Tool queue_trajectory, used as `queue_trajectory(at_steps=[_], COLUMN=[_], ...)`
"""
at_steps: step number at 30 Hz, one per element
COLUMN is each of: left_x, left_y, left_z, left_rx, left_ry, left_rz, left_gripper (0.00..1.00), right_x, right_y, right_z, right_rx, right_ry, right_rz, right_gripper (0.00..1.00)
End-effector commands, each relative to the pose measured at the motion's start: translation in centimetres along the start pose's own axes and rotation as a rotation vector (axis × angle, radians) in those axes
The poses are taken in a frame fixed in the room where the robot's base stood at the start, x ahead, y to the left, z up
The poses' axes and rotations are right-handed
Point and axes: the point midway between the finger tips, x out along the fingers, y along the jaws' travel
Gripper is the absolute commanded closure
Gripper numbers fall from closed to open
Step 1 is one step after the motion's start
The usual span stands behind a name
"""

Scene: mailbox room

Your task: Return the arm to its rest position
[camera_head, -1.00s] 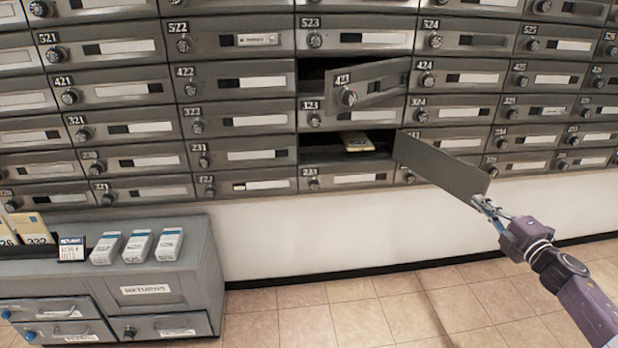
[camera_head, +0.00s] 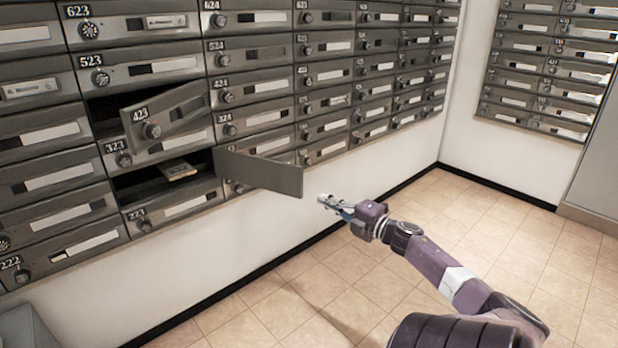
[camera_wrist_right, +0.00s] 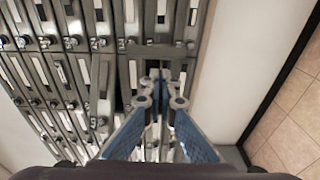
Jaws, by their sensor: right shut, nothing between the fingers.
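My right gripper (camera_head: 338,207) is shut and empty. It is in the air in front of the mailbox wall, to the right of an open mailbox door (camera_head: 262,172), with a gap between them. The open compartment (camera_head: 140,185) behind that door holds a pale yellow item (camera_head: 177,169). Above it, the door marked 423 (camera_head: 168,117) also hangs open. In the right wrist view, the blue gripper fingers (camera_wrist_right: 160,85) meet at their tips in front of the mailboxes. My left gripper is not in view.
Rows of closed mailboxes (camera_head: 253,85) fill the wall. A second bank of mailboxes (camera_head: 550,70) hangs on the right wall. The tiled floor (camera_head: 470,225) is clear. A grey cabinet corner (camera_head: 22,330) shows at the lower left.

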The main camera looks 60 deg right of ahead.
Motion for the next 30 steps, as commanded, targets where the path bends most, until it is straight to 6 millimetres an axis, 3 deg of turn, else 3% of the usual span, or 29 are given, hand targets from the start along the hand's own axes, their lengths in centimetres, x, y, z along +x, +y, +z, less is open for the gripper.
queue_trajectory(at_steps=[12,17,20,23,26,30], left_x=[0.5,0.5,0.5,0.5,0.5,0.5], left_y=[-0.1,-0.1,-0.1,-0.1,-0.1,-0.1], left_z=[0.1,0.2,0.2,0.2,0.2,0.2], left_rx=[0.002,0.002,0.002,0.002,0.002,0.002], left_ry=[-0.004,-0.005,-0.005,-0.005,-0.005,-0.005], left_rz=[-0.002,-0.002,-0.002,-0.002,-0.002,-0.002], left_gripper=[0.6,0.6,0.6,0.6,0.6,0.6], right_x=[-1.0,-0.8,-0.9,-1.7,-3.2,-6.5], right_y=[-0.2,-3.0,-6.9,-11.6,-15.9,-21.2], right_z=[0.6,-0.9,-3.3,-6.9,-11.3,-18.7], right_rx=[0.003,0.075,0.182,0.318,0.458,0.65], right_ry=[-0.002,-0.055,-0.136,-0.234,-0.331,-0.461], right_rz=[-0.002,-0.036,-0.091,-0.169,-0.259,-0.412], right_gripper=[1.0,1.0,1.0,1.0,1.0,1.0])
